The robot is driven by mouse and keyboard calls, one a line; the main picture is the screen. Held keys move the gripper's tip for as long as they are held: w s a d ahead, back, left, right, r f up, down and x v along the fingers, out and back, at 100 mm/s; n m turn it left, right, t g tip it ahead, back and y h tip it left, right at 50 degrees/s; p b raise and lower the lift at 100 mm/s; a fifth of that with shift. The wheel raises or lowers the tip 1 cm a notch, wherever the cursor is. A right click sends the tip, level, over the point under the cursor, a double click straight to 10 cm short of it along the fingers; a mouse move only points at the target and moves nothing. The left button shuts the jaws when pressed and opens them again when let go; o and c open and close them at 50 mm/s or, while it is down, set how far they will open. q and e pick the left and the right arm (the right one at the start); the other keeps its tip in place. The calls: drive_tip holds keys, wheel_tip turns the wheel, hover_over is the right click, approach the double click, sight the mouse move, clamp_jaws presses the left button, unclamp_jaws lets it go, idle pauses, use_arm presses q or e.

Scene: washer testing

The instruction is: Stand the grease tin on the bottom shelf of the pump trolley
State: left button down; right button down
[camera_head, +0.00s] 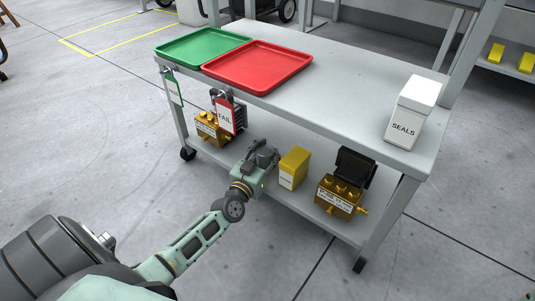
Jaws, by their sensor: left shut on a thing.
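The yellow grease tin (292,168), with a white label on its front, is upright at the bottom shelf (325,218) of the pump trolley. My left gripper (268,158) reaches in from the left under the trolley top and is shut on the tin from its left side. The fingertips are partly hidden by the tin. I cannot tell whether the tin's base touches the shelf. My right gripper is not in view.
Brass pumps with dark motors stand on the bottom shelf, one right of the tin (340,193) and one at left (212,129). The trolley top holds a green tray (203,46), a red tray (258,65) and a white SEALS box (411,112). A red FAIL tag (225,115) hangs in front.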

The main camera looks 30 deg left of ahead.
use_arm(q)
drive_tip(key=c, duration=1)
unclamp_jaws()
drive_tip(key=shift+f, duration=0.1)
drive_tip(key=shift+s, duration=0.15)
drive_tip(key=s+p, duration=0.2)
drive_tip(key=s, duration=0.2)
drive_tip(key=s+d+p, duration=0.1)
drive_tip(key=s+p, duration=0.1)
drive_tip(key=s, duration=0.1)
drive_tip(key=s+p, duration=0.2)
drive_tip(key=s, duration=0.2)
drive_tip(key=shift+s+d, duration=0.2)
drive_tip(key=shift+s, duration=0.1)
